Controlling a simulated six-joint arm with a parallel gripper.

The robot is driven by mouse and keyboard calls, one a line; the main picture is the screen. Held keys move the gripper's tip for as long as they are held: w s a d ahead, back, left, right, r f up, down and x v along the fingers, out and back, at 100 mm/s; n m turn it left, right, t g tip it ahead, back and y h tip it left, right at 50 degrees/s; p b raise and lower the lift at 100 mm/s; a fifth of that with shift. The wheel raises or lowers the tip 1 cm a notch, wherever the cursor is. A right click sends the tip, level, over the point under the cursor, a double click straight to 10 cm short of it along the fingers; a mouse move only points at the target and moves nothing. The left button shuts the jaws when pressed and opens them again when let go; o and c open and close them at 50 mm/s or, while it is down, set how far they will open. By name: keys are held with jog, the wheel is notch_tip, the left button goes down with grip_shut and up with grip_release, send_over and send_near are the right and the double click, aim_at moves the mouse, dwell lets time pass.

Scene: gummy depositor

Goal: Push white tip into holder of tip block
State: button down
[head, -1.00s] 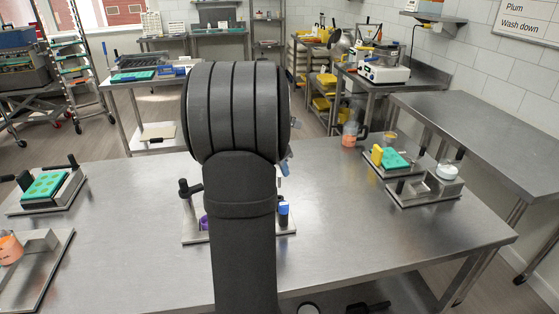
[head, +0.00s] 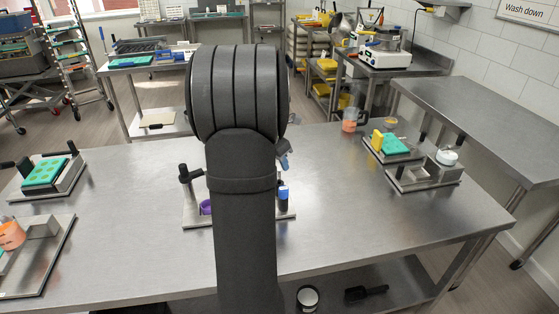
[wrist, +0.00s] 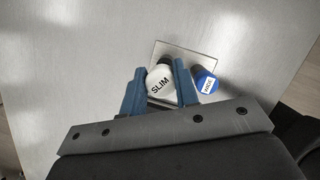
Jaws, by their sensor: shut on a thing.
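In the wrist view my gripper (wrist: 159,72) has its blue fingers shut on the white tip (wrist: 160,86), a round white piece marked "SLIM". Next to it, to the right, is a blue tip (wrist: 207,82) with a white label. Both are over the metal plate of the tip block (wrist: 190,50). The holder under the white tip is hidden, so I cannot tell how deep the tip sits. In the head view my arm covers the middle of the tip block (head: 190,218). The blue tip (head: 283,193) shows at its right end, and a bit of my gripper shows above.
A purple piece (head: 205,207) and a dark post (head: 185,175) stand at the block's left. Green molds on stands are at the far left (head: 45,172) and the right (head: 389,144). An orange-filled jug (head: 350,122) stands behind. The table's front right is clear.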

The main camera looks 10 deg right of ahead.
jog(key=shift+f, duration=2.7)
jog(key=c, duration=1)
grip_release()
jog(key=shift+c, duration=0.2)
jog(key=v, duration=1.7)
jog(key=shift+r, duration=0.25)
jog(key=shift+a, duration=0.15)
